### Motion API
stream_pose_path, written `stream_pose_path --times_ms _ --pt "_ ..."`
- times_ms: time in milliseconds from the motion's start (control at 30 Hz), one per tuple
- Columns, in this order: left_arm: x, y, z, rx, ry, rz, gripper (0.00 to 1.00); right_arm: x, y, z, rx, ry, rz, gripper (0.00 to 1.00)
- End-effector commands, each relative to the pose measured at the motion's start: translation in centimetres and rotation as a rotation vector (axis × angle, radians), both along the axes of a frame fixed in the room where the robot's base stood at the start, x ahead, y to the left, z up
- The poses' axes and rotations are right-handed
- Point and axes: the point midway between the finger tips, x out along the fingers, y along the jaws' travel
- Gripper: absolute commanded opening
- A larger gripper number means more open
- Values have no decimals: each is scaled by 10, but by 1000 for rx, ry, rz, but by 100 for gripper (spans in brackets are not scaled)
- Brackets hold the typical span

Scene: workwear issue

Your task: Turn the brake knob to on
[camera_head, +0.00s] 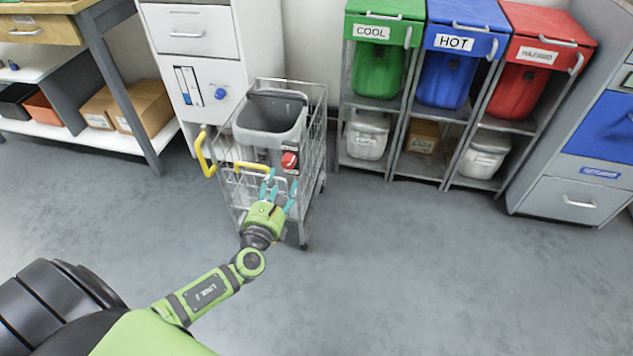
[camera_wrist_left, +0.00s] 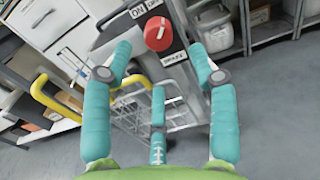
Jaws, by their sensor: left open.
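The red brake knob (camera_head: 289,160) sits on a dark panel on the near side of the wire cart (camera_head: 317,120), with small labels above and below it. In the left wrist view the knob (camera_wrist_left: 158,33) is beyond the fingertips, roughly midway between them. The upper label (camera_wrist_left: 138,11) appears upside down there; the lower one is too small to read surely. I cannot tell which setting the knob is at. My left gripper (camera_head: 280,183) is open and empty, just below and in front of the knob, apart from it. My right gripper is in neither view.
The cart holds a grey bin (camera_head: 270,115) and has yellow handles (camera_head: 203,155) at its left. A white cabinet (camera_head: 215,65) stands behind it. Green, blue and red bins (camera_head: 378,70) stand in a rack to the right. The floor (camera_head: 420,270) in front is clear.

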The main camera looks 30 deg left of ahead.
Motion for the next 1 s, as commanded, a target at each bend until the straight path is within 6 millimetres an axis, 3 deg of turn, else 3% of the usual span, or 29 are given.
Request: stream_pose_path --times_ms 433,833,867,900,1000 --pt "58 13 2 6 -5 -1 59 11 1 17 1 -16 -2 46" --pt "68 16 2 5 -2 -1 59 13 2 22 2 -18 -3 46" --pt "67 16 2 5 -2 -1 51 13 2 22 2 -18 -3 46" --pt "67 16 2 5 -2 -1 35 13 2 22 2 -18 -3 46" --pt "67 16 2 5 -2 -1 3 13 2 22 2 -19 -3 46"
